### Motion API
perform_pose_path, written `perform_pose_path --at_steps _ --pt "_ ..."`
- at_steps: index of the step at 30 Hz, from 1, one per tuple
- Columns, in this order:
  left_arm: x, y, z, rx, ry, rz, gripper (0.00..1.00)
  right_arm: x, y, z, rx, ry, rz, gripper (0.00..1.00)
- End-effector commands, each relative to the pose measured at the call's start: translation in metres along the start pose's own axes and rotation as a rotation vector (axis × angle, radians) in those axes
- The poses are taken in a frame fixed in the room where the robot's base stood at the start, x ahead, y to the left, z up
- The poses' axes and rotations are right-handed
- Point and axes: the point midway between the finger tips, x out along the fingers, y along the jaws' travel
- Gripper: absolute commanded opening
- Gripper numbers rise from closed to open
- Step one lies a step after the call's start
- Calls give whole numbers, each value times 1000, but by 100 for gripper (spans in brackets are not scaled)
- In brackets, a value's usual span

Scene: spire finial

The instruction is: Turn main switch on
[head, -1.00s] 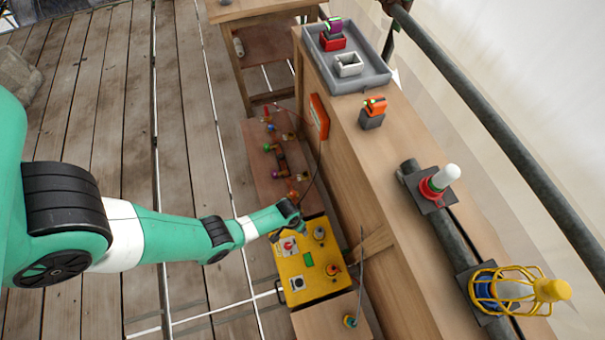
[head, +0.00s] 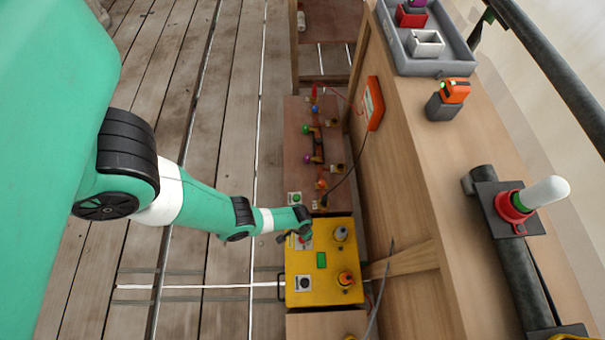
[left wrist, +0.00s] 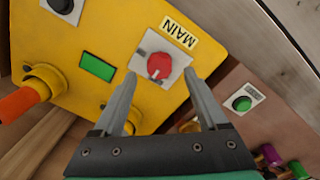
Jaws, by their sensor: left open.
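The yellow control box (head: 325,285) stands low beside the wooden bench. In the left wrist view the main switch (left wrist: 160,66) is a red round knob with a white mark on a pale square plate. A label reading MAIN (left wrist: 179,32) is beside it. My left gripper (left wrist: 163,85) is open, its two fingers spread on either side of the knob in that view. I cannot tell whether they touch it. In the head view my left gripper (head: 298,237) is over the box's upper left corner and partly covers the switch. My right gripper is not in view.
The box also carries a green display (left wrist: 98,67), an orange-topped plug (head: 345,279) and a black knob (head: 304,284). A green button (left wrist: 242,104) sits on the neighbouring brown board. The wooden bench (head: 430,200) rises close on the right.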

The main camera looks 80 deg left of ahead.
Motion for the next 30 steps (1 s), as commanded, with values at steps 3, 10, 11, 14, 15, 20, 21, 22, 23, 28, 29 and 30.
perform_pose_path --at_steps 3,10,11,14,15,20,21,22,23,28,29,30 --pt "27 0 -1 0 0 0 75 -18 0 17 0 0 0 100" --pt "34 0 -1 0 1 1 75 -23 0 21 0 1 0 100" --pt "34 0 -1 0 1 1 75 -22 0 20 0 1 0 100" --pt "33 0 0 0 1 1 75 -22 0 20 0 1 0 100" --pt "33 0 0 0 1 1 75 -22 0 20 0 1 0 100" --pt "33 0 0 0 1 1 50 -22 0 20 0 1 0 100" --pt "33 0 0 0 1 1 43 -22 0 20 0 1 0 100" --pt "33 0 0 0 1 1 38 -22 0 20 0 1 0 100" --pt "33 0 0 0 1 1 32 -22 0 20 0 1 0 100" --pt "33 0 0 0 1 1 2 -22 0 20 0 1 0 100" --pt "33 0 0 0 1 1 0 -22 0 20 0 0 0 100" --pt "33 0 0 0 1 1 0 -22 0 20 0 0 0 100"
